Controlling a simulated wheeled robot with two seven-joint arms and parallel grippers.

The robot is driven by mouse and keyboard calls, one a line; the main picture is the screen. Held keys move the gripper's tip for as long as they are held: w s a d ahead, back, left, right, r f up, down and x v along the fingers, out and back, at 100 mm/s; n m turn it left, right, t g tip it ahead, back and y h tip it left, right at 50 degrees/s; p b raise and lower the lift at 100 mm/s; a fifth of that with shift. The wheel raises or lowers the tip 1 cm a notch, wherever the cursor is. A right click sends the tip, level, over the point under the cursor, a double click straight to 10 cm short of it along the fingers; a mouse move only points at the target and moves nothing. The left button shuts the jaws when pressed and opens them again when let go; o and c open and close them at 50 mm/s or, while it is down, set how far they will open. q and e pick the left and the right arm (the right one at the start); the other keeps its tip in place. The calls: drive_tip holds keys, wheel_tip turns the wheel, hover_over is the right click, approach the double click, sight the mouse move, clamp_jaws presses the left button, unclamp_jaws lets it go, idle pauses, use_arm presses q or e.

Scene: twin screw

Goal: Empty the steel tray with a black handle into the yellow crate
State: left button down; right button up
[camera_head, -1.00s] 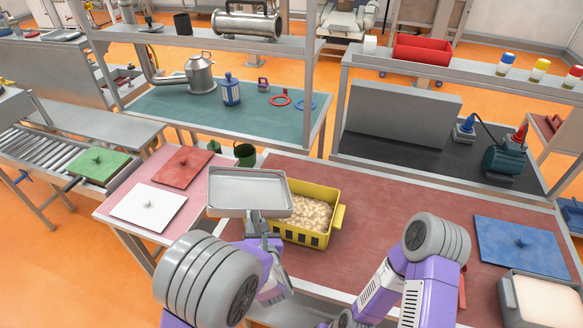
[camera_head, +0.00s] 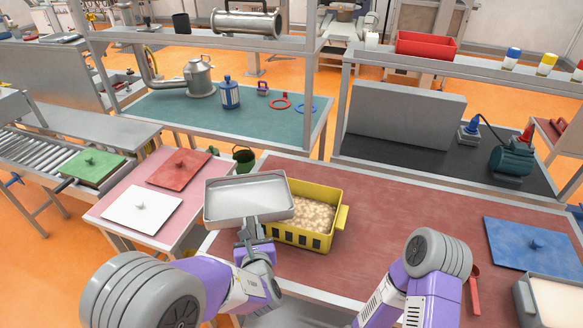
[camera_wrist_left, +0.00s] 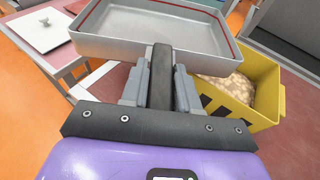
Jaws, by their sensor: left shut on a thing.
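My left gripper (camera_head: 254,238) is shut on the black handle (camera_wrist_left: 161,75) of the steel tray (camera_head: 245,204). The tray is held up beside the yellow crate (camera_head: 333,191), and its right end overlaps the crate's left part in the head view. The tray's inside looks bare; its rim and near wall show in the left wrist view (camera_wrist_left: 150,45). The crate stands on the red-brown bench top and holds many pale tan pieces (camera_head: 312,214). Part of it shows in the left wrist view (camera_wrist_left: 262,88). My right arm is in the head view, but its gripper is not.
White (camera_head: 141,209), red (camera_head: 178,167) and green (camera_head: 90,165) lids lie at the left. A blue lid (camera_head: 535,243), a red scoop (camera_head: 473,290) and a pale-filled bin (camera_head: 522,302) are at the right. The bench right of the crate is clear.

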idle(0.5)
use_arm(q)
drive_tip(key=shift+r+p, duration=0.95)
drive_tip(key=shift+r, duration=0.65)
drive_tip(key=shift+f, duration=0.1)
